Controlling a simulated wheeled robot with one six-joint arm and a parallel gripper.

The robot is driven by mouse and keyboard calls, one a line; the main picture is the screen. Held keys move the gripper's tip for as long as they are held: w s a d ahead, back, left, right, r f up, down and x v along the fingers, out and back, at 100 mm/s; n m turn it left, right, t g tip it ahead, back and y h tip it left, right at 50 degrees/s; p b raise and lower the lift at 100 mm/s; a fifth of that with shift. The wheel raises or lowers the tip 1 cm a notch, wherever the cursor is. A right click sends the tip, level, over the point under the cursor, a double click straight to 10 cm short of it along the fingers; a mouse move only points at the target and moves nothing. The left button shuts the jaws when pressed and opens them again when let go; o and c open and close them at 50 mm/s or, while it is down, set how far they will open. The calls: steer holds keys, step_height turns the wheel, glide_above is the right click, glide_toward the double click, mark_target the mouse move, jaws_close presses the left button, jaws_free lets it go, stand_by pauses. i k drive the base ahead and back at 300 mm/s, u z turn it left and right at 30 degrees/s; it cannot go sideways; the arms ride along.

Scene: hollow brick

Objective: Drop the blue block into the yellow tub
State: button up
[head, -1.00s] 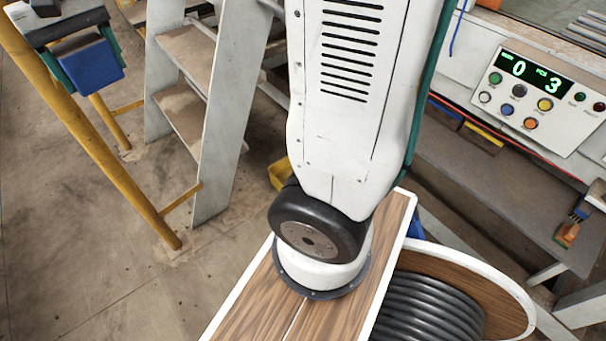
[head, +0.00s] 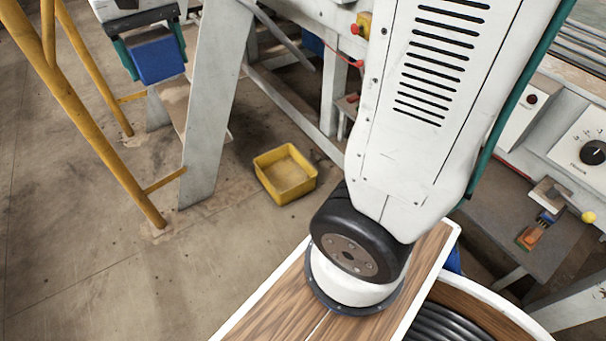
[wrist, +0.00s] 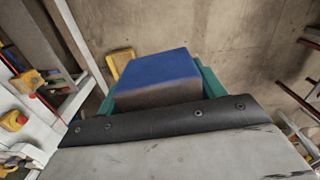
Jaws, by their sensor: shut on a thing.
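The blue block (head: 158,60) is held between the teal fingers of my gripper (head: 150,55) at the upper left of the head view, above the floor. In the wrist view the block (wrist: 160,72) sits between the teal fingers (wrist: 162,88), its blue face clear and its near side dark. The yellow tub (head: 285,188) stands on the concrete floor near the middle of the head view, to the right of and below the block in the picture. It looks empty. In the wrist view a part of the yellow tub (wrist: 122,64) shows behind the block, which hides the rest.
A yellow rail (head: 85,125) and a pale stepladder (head: 212,100) stand at the left, near the held block. White machine framing (head: 290,105) is behind the tub. A grey bench (head: 500,225) is at the right.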

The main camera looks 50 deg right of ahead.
mark_target(285, 183)
steer(key=z, duration=1)
steer(key=i, duration=1)
steer(key=z, duration=0.05)
